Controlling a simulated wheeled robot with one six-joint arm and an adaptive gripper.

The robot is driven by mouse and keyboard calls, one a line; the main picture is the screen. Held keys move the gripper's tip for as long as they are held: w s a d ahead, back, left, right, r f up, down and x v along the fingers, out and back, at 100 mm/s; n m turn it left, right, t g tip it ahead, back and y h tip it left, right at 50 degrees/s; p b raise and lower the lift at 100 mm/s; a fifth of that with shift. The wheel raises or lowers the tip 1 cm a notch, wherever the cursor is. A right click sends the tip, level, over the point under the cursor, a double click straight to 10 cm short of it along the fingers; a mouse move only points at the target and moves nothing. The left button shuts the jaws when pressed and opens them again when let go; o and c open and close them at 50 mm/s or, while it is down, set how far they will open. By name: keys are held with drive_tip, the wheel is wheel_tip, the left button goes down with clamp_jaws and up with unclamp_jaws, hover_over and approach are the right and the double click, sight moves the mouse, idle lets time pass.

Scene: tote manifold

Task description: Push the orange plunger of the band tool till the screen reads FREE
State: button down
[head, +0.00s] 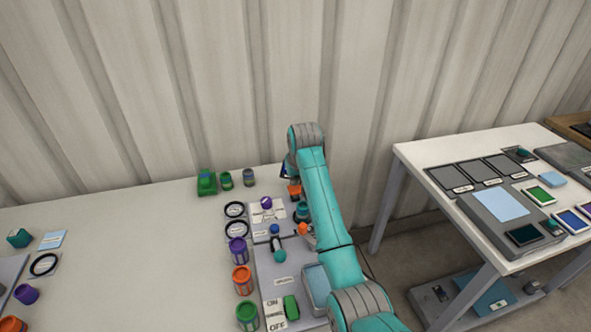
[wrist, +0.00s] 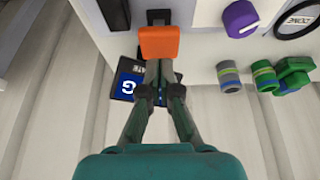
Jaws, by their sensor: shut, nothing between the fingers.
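The orange plunger (wrist: 160,42) is a block on a short black stem, in the upper middle of the wrist view. In the head view an orange block (head: 294,191) shows beside my arm. My gripper (wrist: 158,68) is shut and empty, its fingertips at the plunger's near edge; I cannot tell whether they touch. In the head view the gripper is hidden by my arm. The dark screen (wrist: 129,88) with a blue patch lies behind my fingers. Only a white "G" and "ATE" show; the rest of its reading is hidden.
A purple knob (wrist: 240,18) and a black ring (wrist: 298,22) are to the right in the wrist view. Several green and grey cans and a green block (head: 206,182) stand at the bench's back edge. A corrugated wall rises behind. A second table (head: 425,160) stands right.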

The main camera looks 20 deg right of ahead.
sight(295, 189)
drive_tip(key=shift+f, duration=0.15)
drive_tip(key=shift+f, duration=1.85)
drive_tip(key=shift+r, duration=2)
wheel_tip(295, 189, up, 6)
drive_tip(key=shift+f, duration=3)
drive_tip(key=shift+f, duration=0.1)
